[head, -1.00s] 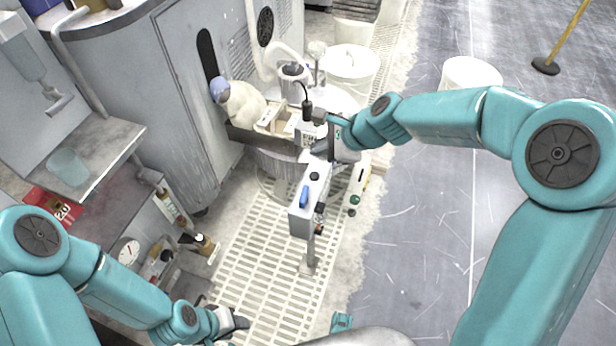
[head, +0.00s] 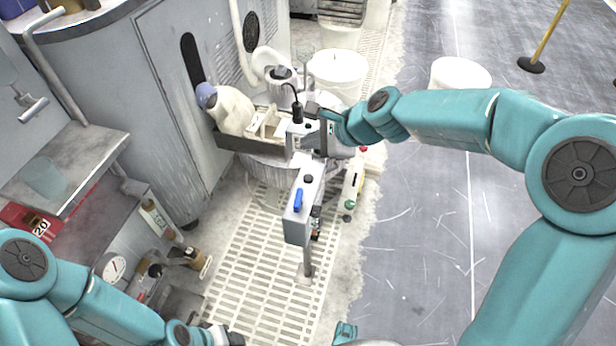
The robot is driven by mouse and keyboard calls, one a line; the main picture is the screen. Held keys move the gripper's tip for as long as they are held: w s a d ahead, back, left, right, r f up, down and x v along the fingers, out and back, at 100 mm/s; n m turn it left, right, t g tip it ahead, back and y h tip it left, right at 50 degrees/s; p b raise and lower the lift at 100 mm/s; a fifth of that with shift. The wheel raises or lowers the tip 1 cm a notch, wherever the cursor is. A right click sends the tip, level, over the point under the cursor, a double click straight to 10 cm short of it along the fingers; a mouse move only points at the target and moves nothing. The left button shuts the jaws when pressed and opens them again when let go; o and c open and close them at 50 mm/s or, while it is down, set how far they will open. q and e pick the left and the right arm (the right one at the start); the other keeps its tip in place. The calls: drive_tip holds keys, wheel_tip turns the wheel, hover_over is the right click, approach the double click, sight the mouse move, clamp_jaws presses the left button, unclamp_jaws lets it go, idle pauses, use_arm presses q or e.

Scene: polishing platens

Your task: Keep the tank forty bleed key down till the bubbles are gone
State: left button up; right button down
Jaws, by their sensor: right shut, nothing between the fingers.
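No key that I can read as tank forty's bleed key stands out, and no bubbles can be made out at this size. A grey control box (head: 297,228) on a post stands in the middle, with a blue lever and a black knob on top. Behind it is a small pale unit (head: 297,133) with dark marks, by the round tub. My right gripper (head: 314,113) is shut and empty, beside the top of that unit; I cannot tell whether it touches. My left gripper (head: 228,338) is low at the bottom edge, mostly cut off.
A cream jug with a purple cap (head: 232,108) lies in a tray left of the unit. White buckets (head: 338,70) stand behind. A steel shelf (head: 75,165) and a red sign reading 20 (head: 30,222) are at left. Slotted floor grating surrounds the post; open grey floor lies right.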

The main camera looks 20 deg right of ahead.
drive_tip(key=b, duration=0.7)
hover_over(311, 180)
wheel_tip(311, 180, down, 7)
drive_tip(key=shift+f, duration=0.2)
drive_tip(key=shift+f+b, duration=0.65)
drive_tip(key=shift+f, duration=0.1)
idle(0.8)
drive_tip(key=shift+f, duration=0.3)
drive_tip(key=shift+f+b, duration=0.45)
drive_tip(key=shift+b, duration=0.15)
idle(0.3)
idle(2.0)
drive_tip(key=shift+r+p, duration=0.85)
drive_tip(key=shift+p, duration=0.05)
